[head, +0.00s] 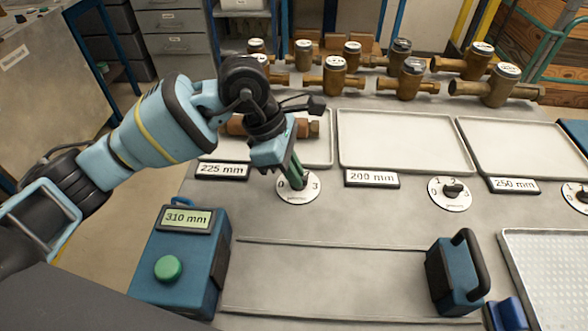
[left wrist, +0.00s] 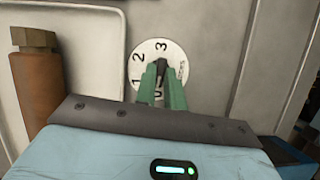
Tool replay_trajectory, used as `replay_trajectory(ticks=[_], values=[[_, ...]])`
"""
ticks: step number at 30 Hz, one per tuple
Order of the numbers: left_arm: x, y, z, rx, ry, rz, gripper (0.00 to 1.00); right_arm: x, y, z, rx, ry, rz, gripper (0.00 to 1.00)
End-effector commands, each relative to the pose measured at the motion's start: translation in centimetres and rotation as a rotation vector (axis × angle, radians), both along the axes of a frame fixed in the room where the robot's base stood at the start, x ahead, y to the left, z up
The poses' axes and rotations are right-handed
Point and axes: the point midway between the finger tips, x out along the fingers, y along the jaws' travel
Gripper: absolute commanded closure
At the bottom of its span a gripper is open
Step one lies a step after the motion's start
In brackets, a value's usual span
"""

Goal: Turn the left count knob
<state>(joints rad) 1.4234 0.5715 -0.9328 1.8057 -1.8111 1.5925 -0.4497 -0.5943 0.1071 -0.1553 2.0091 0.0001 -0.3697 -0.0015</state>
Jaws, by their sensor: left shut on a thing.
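The gripper is shut on the knob from above. The fingers hide most of the knob, and I cannot tell which number it points to. My right gripper is not in view.
A 200 mm dial (head: 450,193) and a 250 mm label (head: 514,185) lie to the right. A brown pipe piece (left wrist: 36,85) lies in the left tray. Brass meters (head: 334,77) stand behind. A blue 310 mm box (head: 182,262) stands in front; the bench middle is clear.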

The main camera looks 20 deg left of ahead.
Motion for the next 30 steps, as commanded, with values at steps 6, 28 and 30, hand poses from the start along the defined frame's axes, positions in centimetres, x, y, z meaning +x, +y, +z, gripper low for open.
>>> replay_trajectory(ticks=[6, 28, 30], values=[[0.2, 0.0, -0.4, 0.001, 0.004, -0.175, 1.00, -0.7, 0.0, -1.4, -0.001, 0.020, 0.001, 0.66], [0.6, -0.2, -0.4, 0.001, 0.006, -0.797, 1.00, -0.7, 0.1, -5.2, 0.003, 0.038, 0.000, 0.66], [0.6, -0.3, -0.4, 0.001, 0.005, -0.832, 1.00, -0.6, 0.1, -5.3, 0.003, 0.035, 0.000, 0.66]])
